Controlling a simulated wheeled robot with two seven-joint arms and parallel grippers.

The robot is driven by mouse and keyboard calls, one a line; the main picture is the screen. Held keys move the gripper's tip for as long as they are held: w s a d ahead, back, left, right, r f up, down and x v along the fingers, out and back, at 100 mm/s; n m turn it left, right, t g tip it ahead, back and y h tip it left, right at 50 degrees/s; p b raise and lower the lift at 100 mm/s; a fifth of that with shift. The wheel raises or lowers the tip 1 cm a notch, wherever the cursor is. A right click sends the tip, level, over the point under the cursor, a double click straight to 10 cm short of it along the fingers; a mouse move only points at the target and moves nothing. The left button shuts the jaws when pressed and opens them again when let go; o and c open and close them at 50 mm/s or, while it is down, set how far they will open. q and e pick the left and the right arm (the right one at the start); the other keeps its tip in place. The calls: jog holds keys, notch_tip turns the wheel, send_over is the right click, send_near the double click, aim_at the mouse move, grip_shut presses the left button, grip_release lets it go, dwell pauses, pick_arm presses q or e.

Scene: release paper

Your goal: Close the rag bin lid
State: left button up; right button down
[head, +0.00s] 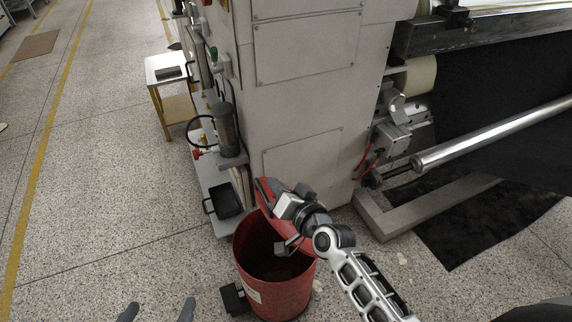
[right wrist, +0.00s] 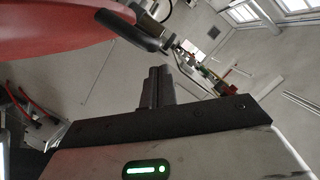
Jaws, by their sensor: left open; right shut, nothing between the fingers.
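The red rag bin (head: 262,285) stands on the floor with its dark mouth partly uncovered. Its red lid (head: 264,197) is raised and tilted up at the back of the bin, partly hidden by my right gripper. My right gripper (head: 287,206) is shut and empty, over the bin at the lid. In the right wrist view its closed fingers (right wrist: 156,88) point up, below and beside the red lid (right wrist: 55,28); I cannot tell whether they touch it. My left gripper (head: 157,312) is open and empty at the bottom edge, left of the bin, only its fingertips showing.
A black pedal (head: 235,299) sticks out at the bin's left foot. A pale machine cabinet (head: 300,100) stands close behind the bin, with a black tray (head: 228,200) low beside it. A metal roller (head: 490,137) is at the right.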

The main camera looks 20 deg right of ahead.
aim_at(265, 201)
jog(key=shift+s+a+f, duration=0.1)
jog(key=shift+a+f, duration=0.45)
jog(key=shift+a, duration=0.35)
jog(key=shift+a+f, duration=0.5)
jog(key=shift+a, duration=0.35)
jog(key=shift+s, duration=0.1)
jog(key=shift+s+d+r, duration=0.1)
jog(key=shift+s, duration=0.25)
pick_arm(q)
jog(key=shift+r+p, duration=0.2)
jog(key=shift+p, duration=0.6)
pick_arm(e)
jog(key=v, duration=1.5)
